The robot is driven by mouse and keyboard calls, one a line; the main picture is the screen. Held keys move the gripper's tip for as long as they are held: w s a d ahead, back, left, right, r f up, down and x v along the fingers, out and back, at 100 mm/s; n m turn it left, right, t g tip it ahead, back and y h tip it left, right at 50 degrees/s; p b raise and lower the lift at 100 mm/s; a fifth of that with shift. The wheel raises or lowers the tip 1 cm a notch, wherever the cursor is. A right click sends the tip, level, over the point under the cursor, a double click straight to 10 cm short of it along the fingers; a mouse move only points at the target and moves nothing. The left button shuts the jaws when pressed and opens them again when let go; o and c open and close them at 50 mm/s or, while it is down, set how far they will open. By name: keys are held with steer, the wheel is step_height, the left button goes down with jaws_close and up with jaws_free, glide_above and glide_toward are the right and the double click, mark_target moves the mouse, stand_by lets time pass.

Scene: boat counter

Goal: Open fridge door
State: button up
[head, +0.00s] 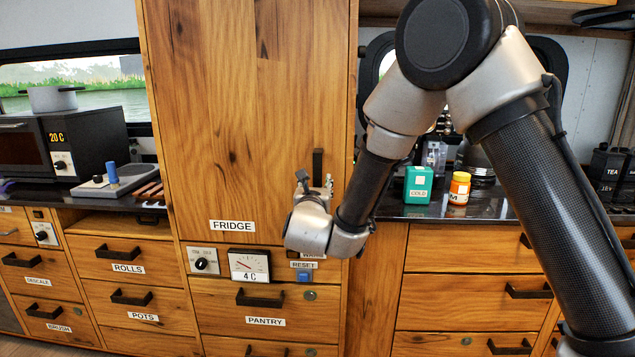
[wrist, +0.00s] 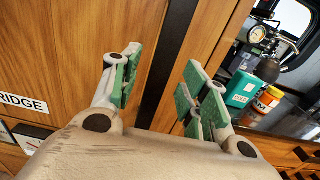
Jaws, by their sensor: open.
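The fridge door (head: 245,110) is a tall wooden panel with a FRIDGE label, and it stands shut. Its dark vertical handle (head: 318,165) is near the door's right edge. My gripper (head: 316,184) is at the handle's lower part, its fingers pointing toward the door. In the wrist view, my gripper (wrist: 160,85) is open, with green pads apart on either side of the dark handle (wrist: 175,60). The handle shows between the fingers, and neither pad visibly touches it. I cannot tell how deep the handle sits between them.
Below the door are a gauge (head: 249,265), a knob (head: 201,262) and the PANTRY drawer (head: 252,300). Right of the fridge, a counter holds a green box (head: 418,185) and an orange jar (head: 459,188). A pot (head: 52,98) sits on the oven (head: 75,145) at left.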

mark_target(317, 181)
steer(key=shift+w+d, duration=0.1)
steer(key=shift+w, duration=1.75)
steer(key=shift+c, duration=0.4)
jaws_close()
